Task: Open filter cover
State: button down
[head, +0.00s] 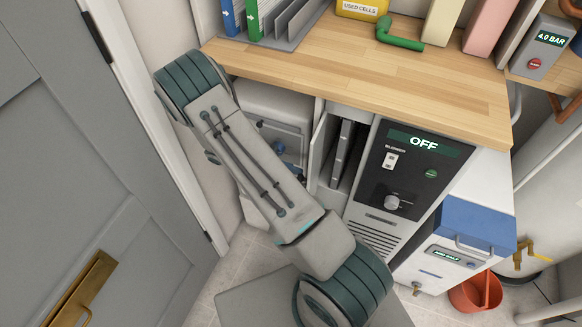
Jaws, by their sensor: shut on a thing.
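Under the wooden counter stands a blower unit (407,165) with a dark front panel, a lit "OFF" display, a switch and a round knob. Left of it is a narrow compartment (347,158) with dark upright slats inside. A pale upright panel (322,142) stands at an angle at its left side; I cannot tell for sure whether this is the filter cover. My arm crosses the left middle of the head view and hides what lies behind it. My gripper does not show clearly; small blue parts beside the arm cannot be made out.
The wooden counter (370,75) overhangs the compartment. On it are binders, a yellow "USED CELLS" box (362,8) and a green pipe piece (400,36). A blue-lidded box (478,222) and orange bucket (476,293) stand right. A grey door (75,160) fills the left.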

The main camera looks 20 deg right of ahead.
jog(key=shift+w+d, duration=0.1)
jog(key=c, duration=1.3)
grip_release()
